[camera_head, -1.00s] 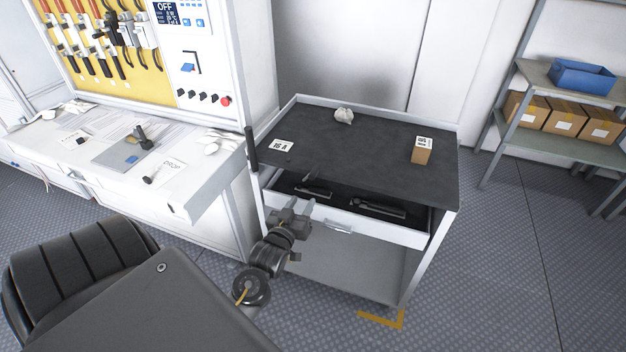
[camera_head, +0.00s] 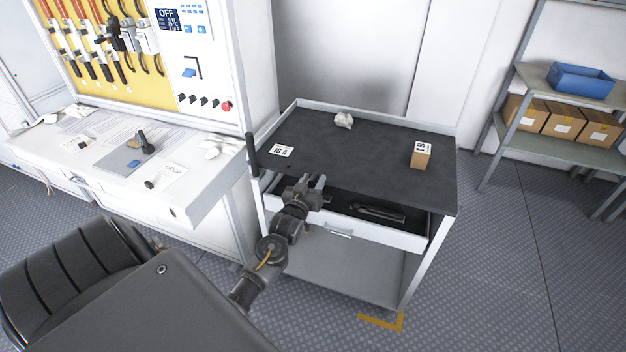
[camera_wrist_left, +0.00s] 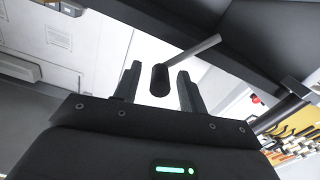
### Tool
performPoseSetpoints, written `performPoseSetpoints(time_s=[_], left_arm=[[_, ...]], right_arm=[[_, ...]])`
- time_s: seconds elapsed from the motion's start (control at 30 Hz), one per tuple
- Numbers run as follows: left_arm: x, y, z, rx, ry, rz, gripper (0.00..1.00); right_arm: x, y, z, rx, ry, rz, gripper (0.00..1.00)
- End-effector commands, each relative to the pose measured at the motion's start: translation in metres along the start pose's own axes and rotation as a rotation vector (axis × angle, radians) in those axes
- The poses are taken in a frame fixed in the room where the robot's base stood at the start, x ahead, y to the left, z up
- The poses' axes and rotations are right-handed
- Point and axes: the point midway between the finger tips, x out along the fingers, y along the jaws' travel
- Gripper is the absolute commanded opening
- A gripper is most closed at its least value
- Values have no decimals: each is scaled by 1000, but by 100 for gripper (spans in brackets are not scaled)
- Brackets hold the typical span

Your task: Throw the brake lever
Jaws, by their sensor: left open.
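In the left wrist view, a lever with a grey rod and a black grip (camera_wrist_left: 160,80) shows between the fingertips of my left gripper (camera_wrist_left: 157,72). The fingers are apart, and no contact with the grip is visible. In the head view, my left gripper (camera_head: 313,182) is at the trolley's front edge, above the left part of the open drawer. An upright black handle (camera_head: 252,153) stands at the trolley's left corner; I cannot tell if it is the same lever. My right gripper is out of view.
The trolley (camera_head: 365,165) carries a 16 A card (camera_head: 281,151), a small box (camera_head: 420,155) and a crumpled white item (camera_head: 343,120). Its drawer (camera_head: 385,232) is pulled out. A white test bench (camera_head: 215,185) stands at left, shelving (camera_head: 560,148) at right.

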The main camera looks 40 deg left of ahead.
Motion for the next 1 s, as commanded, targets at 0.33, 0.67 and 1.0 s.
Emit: performPoseSetpoints(time_s=[0.33, 0.67, 1.0], left_arm=[[4, 0, 0, 0, -1, 0, 41], [4, 1, 1, 0, -1, 2, 0], [4, 1, 2, -1, -4, 3, 0]], right_arm=[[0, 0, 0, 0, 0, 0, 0], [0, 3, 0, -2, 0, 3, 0], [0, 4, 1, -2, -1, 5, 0]])
